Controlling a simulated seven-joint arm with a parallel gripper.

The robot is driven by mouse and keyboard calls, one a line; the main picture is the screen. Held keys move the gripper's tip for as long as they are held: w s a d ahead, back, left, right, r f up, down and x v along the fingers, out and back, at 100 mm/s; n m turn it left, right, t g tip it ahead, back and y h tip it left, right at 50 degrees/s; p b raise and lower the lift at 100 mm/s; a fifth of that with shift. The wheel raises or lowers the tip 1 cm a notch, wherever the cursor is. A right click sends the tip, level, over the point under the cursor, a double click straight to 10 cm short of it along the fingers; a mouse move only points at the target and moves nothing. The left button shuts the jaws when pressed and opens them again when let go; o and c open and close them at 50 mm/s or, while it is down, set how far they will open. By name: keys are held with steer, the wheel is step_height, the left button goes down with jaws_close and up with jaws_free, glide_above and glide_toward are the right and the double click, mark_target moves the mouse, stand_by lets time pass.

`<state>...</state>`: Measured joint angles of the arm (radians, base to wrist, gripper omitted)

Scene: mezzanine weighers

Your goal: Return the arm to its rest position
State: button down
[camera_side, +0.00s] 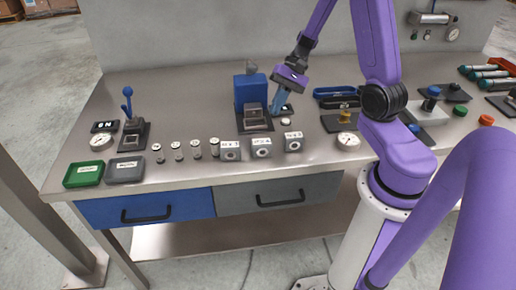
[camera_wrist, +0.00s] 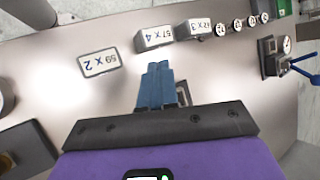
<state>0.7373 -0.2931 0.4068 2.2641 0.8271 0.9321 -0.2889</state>
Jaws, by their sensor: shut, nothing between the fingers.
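My purple arm reaches over the bench, and my gripper (camera_side: 277,108) points down just right of a blue press-like device (camera_side: 251,90). In the wrist view, the blue fingers of my gripper (camera_wrist: 157,70) are together with nothing between them. They hang above the bench top, close to the device's right side in the side view; I cannot tell whether they touch anything. Part of a small metal item shows behind the fingers in the wrist view.
Labelled metal blocks (camera_side: 261,147) and several small cylindrical weights (camera_side: 195,149) line the bench front. A lever device (camera_side: 133,130) and green tray (camera_side: 84,174) stand left. A dial gauge (camera_side: 348,140) and buttons (camera_side: 433,91) lie right. Bare bench (camera_side: 180,95) shows behind.

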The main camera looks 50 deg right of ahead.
steer(key=s+a+r+n+h, duration=0.3)
steer(key=s+a+n, duration=0.4)
steer(key=s+n, duration=0.3)
steer(key=s+a+r+n+h, duration=0.4)
steer(key=s+a+n, duration=0.3)
steer(key=s+n, duration=0.3)
steer(key=shift+s+r+n+g, duration=0.25)
steer(key=shift+r+n+g, duration=0.1)
steer(key=shift+n, duration=0.65)
